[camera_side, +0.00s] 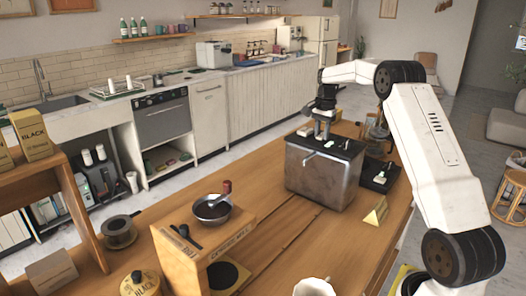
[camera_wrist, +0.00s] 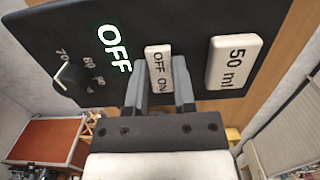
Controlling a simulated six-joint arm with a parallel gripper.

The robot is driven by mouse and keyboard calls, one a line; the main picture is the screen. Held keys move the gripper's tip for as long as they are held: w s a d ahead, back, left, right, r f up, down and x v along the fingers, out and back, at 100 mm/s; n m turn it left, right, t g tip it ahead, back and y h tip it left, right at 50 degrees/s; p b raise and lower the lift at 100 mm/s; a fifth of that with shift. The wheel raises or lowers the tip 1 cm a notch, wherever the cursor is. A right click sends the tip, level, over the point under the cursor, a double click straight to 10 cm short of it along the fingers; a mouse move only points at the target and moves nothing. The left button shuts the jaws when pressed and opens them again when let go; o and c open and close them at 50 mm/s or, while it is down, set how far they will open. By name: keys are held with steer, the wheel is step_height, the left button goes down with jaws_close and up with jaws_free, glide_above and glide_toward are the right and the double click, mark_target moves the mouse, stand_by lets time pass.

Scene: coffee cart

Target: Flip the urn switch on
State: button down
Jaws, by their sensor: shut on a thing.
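The urn (camera_side: 322,180) is a grey metal box with a black top, standing on the wooden cart. In the wrist view its black control panel (camera_wrist: 205,30) fills the upper part. The urn switch (camera_wrist: 159,68) is a small white rocker marked OFF and ON. My gripper (camera_wrist: 160,85) has one finger on each side of it and is shut on it. A lit green OFF sign (camera_wrist: 115,48) shows to its left. In the side view my gripper (camera_side: 322,122) reaches down onto the urn's top, and the switch is hidden there.
A white 50 ml button (camera_wrist: 234,62) sits right of the switch, and a temperature dial (camera_wrist: 70,78) sits left.

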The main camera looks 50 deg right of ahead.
steer(key=shift+d+y, duration=0.15)
steer(key=shift+y, duration=0.6)
steer(key=shift+d+y, duration=0.15)
steer(key=shift+y, duration=0.6)
steer(key=shift+c, duration=2.2)
jaws_free()
steer(key=shift+r, duration=0.2)
steer(key=shift+v, duration=3.05)
steer(key=shift+d+r, duration=0.2)
steer(key=shift+r, duration=0.15)
steer(key=shift+r, duration=0.15)
